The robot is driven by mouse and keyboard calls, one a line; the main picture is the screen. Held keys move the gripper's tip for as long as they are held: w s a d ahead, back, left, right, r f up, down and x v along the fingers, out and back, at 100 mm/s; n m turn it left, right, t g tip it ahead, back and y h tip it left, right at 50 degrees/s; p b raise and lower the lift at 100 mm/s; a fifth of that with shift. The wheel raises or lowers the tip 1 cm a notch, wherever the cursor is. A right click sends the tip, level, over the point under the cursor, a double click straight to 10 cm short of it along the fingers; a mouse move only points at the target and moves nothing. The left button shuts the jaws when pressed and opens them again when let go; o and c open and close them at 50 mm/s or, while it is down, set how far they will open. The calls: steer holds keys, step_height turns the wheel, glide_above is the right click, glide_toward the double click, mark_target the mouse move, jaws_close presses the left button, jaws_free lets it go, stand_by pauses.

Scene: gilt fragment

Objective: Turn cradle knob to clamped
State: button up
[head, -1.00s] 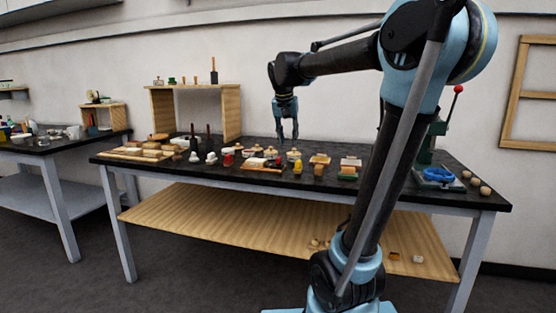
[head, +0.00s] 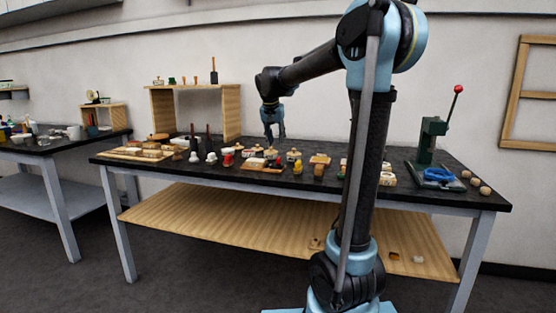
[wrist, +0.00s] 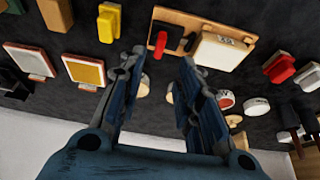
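A wooden board (wrist: 187,22) with a small red knob (wrist: 160,44) and a pale block (wrist: 222,50) lies on the black bench top in the wrist view. It looks like the cradle, though I cannot read which way the knob is set. The board (head: 262,169) shows small in the head view, its knob too small to make out. My gripper (wrist: 158,72) is open and empty, its two blue-grey fingers apart, with the red knob between and beyond the fingertips. In the head view my gripper (head: 274,137) hangs above the back of the bench, behind the board.
A yellow block (wrist: 108,22) and framed tiles (wrist: 84,71) lie left of the board in the wrist view. Red blocks (wrist: 279,66) and round labelled pots (wrist: 256,107) lie right. A green press (head: 430,142) and wooden shelf (head: 232,112) stand on the bench (head: 420,198).

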mark_target(278, 158)
steer(key=x, duration=0.9)
steer(key=shift+f, duration=0.25)
steer(key=shift+c, duration=0.3)
jaws_close()
